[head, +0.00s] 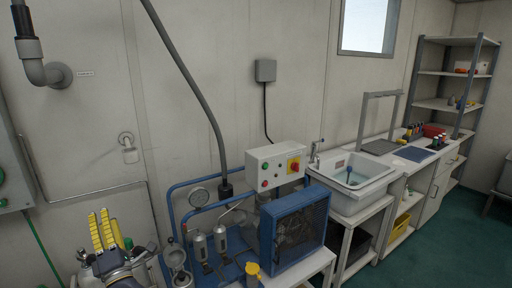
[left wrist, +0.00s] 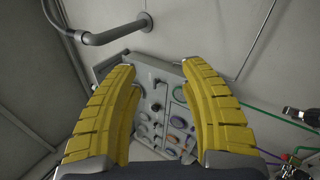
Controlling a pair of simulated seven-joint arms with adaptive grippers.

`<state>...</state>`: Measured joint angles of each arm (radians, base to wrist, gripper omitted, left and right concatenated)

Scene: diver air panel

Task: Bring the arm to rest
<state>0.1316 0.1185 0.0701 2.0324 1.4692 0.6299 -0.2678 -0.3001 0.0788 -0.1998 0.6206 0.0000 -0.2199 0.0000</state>
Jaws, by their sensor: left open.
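My left gripper (head: 100,212) is in the lower left of the head view, with its yellow fingers pointing up. It also shows in the left wrist view (left wrist: 158,70), where the two ribbed yellow fingers stand wide apart with nothing between them. Beyond the fingers is a grey panel (left wrist: 157,75) with several knobs and coloured rings, apart from the gripper. My right gripper is in neither view.
A blue-framed compressor (head: 294,235) with a grey control box (head: 276,165) stands right of the gripper. Cylinders and fittings crowd closely around the gripper. A sink (head: 352,172) and shelves (head: 440,104) are further right. The wall behind holds a grey pipe (head: 190,80).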

